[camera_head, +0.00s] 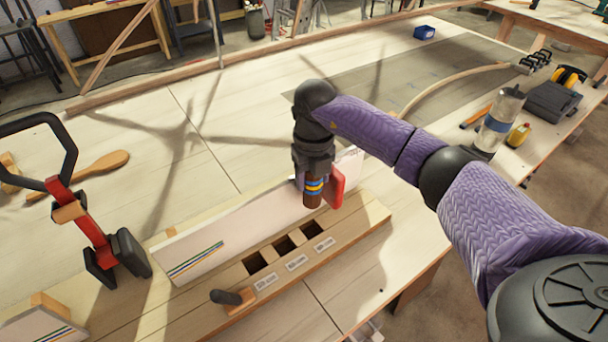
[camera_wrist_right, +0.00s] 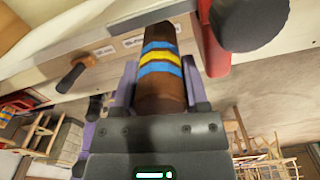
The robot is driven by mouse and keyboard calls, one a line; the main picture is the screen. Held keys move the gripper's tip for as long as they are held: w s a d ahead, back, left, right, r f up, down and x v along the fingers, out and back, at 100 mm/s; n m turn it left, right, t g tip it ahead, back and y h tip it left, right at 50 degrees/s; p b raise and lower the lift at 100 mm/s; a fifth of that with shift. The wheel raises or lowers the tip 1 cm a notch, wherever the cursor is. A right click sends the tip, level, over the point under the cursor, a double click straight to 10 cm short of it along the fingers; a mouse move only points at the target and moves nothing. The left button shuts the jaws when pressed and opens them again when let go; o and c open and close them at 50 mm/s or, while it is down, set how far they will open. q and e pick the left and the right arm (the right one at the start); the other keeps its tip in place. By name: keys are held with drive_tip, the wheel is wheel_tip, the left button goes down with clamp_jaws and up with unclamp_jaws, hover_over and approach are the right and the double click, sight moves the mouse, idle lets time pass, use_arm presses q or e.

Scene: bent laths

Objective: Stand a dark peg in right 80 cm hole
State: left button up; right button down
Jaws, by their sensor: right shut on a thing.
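My right gripper (camera_head: 313,178) is shut on a dark brown peg (camera_head: 312,198) with blue and yellow bands. The peg points down in the head view, near the right end of the wooden block; whether it touches the block I cannot tell. The wrist view shows the peg (camera_wrist_right: 161,75) between the fingers. The block (camera_head: 350,222) has a row of dark square holes, with the rightmost visible hole (camera_head: 309,226) just below and in front of the peg. My left gripper is not in view.
A red part (camera_head: 337,186) stands close by the peg. A pale board (camera_head: 235,232) with coloured stripes lies behind the block. A dark handle-like piece (camera_head: 232,297) is at the block's left end. A red and black clamp (camera_head: 95,235) stands at left. The table behind is mostly clear.

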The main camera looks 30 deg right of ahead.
sight(311, 205)
drive_tip(key=shift+f+b, duration=0.45)
drive_tip(key=shift+f, duration=0.05)
wheel_tip(311, 205, down, 7)
drive_tip(key=b, duration=0.5)
drive_tip(key=shift+r+b, duration=0.15)
drive_tip(key=shift+b, duration=0.2)
drive_tip(key=shift+f, duration=0.45)
drive_tip(key=shift+f+b, duration=0.6)
drive_tip(key=shift+f, duration=0.3)
drive_tip(key=shift+f+b, duration=0.1)
drive_tip(key=shift+b, duration=0.2)
drive_tip(key=shift+f, duration=0.45)
